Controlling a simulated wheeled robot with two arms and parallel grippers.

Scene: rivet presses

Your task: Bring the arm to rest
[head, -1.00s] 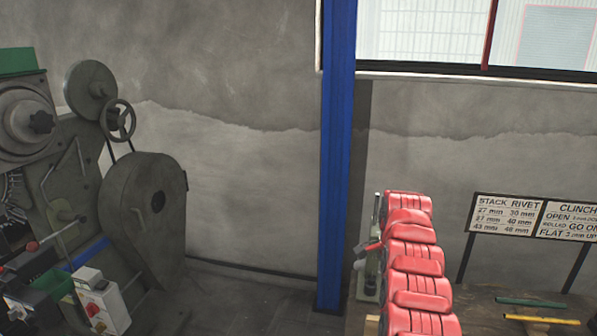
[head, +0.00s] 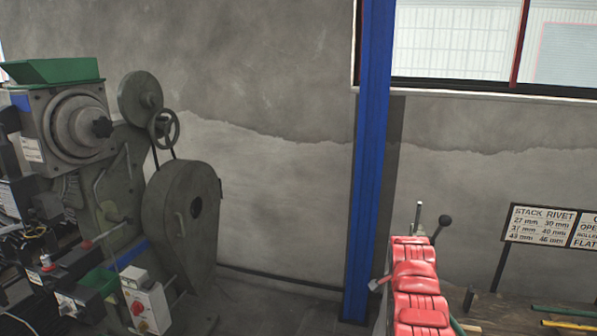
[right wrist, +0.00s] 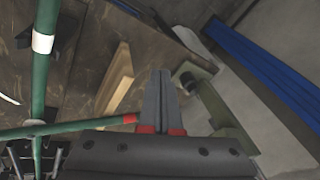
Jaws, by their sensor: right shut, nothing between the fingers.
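My right gripper (right wrist: 161,78) shows at the bottom middle of the right wrist view. Its two dark fingers are together with nothing between them. A wooden block (right wrist: 116,78) lies left of the fingers on a brown bench top (right wrist: 85,55). A grey-green metal part (right wrist: 218,115) with a dark round end stands close to the right of the fingers. I cannot tell whether they touch it. My left gripper shows in neither view.
Green rods (right wrist: 43,75) cross the left of the wrist view. In the head view, a large grey-green press (head: 182,215) stands left, a blue column (head: 372,150) in the middle, and a rivet sign (head: 541,226) right. Bare floor lies by the column.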

